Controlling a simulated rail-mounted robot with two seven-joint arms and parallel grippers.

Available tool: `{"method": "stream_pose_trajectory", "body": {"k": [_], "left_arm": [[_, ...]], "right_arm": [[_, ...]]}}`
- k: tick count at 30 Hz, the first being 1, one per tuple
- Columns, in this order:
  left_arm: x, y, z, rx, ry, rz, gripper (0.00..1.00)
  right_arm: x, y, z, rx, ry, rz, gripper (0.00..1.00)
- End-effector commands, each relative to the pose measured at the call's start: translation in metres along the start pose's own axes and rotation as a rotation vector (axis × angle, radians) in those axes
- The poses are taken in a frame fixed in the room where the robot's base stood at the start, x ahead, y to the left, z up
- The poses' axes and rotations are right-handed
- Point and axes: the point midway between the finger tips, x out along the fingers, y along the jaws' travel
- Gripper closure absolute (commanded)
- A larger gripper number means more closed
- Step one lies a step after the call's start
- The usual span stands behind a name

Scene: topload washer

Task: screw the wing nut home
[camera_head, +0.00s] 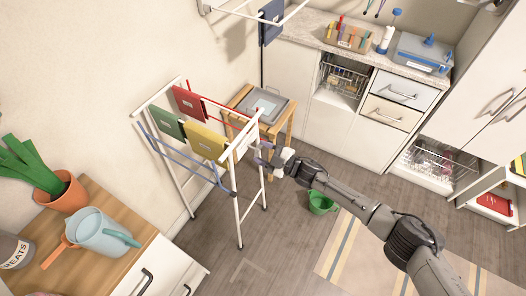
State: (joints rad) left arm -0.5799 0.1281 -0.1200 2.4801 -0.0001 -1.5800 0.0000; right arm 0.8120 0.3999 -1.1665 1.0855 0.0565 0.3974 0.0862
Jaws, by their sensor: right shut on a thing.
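A white drying rack (241,210) stands near the wall, with a red, a green and a yellow cloth hung on it. My right gripper (266,155) is at the rack's right side, by the upper end of its right leg. It is shut on a small purplish piece there, which appears to be the wing nut (265,146). The nut is mostly hidden by the fingers, and its thread and seating are too small to make out. My left gripper is not in view.
A wooden stand with a grey tray (283,108) stands behind the rack. A green bucket (322,203) sits on the floor below my right arm. A cabinet with a blue watering can (103,232) and a potted plant (66,193) is at the lower left. Open floor lies in front of the rack.

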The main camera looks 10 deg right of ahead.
Motion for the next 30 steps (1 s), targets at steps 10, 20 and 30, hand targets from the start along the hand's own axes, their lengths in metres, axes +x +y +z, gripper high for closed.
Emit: {"method": "stream_pose_trajectory", "body": {"k": [10, 20, 30], "left_arm": [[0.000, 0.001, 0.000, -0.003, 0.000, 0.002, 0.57], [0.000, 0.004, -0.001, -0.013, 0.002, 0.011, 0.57], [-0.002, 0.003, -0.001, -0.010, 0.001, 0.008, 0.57]], "right_arm": [[0.000, 0.000, 0.000, 0.001, 0.000, 0.000, 0.48], [0.000, 0.000, 0.000, 0.000, 0.000, 0.000, 0.23], [-0.016, 0.000, 0.001, 0.001, -0.001, 0.000, 0.23]]}}
